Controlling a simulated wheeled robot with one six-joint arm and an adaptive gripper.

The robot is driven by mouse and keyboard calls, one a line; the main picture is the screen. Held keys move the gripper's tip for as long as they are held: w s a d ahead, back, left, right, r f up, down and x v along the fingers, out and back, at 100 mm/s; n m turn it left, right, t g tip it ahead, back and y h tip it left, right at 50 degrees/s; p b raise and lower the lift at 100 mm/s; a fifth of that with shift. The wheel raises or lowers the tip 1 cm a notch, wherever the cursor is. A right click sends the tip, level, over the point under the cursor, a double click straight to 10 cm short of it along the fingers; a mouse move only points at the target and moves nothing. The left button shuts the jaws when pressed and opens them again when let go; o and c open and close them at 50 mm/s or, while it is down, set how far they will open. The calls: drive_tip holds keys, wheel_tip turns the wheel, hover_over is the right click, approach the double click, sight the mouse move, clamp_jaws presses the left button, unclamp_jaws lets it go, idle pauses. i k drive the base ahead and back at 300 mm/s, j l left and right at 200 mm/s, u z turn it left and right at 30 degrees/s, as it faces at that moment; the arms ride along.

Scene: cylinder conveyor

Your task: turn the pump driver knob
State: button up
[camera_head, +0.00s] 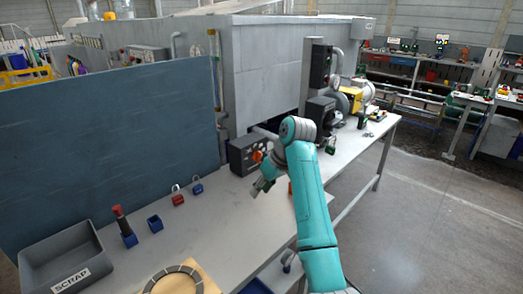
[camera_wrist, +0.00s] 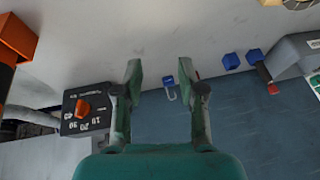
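The pump driver is a black box (camera_head: 243,160) with an orange knob (camera_head: 257,156), standing on the bench against the grey machine. In the wrist view the box (camera_wrist: 70,128) is upside down at the left, with its orange knob (camera_wrist: 83,109) and number marks facing the camera. My gripper (camera_head: 262,189) is in front of the box, over the bench, apart from the knob. In the wrist view my gripper (camera_wrist: 162,75) has its two fingers well apart with nothing between them. The knob lies left of the left finger there.
A blue padlock (camera_head: 197,187) and a red padlock (camera_head: 178,199) are on the bench to the left. A grey scrap bin (camera_head: 92,243), blue blocks and a ring (camera_head: 200,283) are nearer. Dark machines stand beyond my arm. An orange object (camera_wrist: 17,38) shows in the wrist view.

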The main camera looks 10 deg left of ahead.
sight(257, 156)
drive_tip(key=i, duration=1.05)
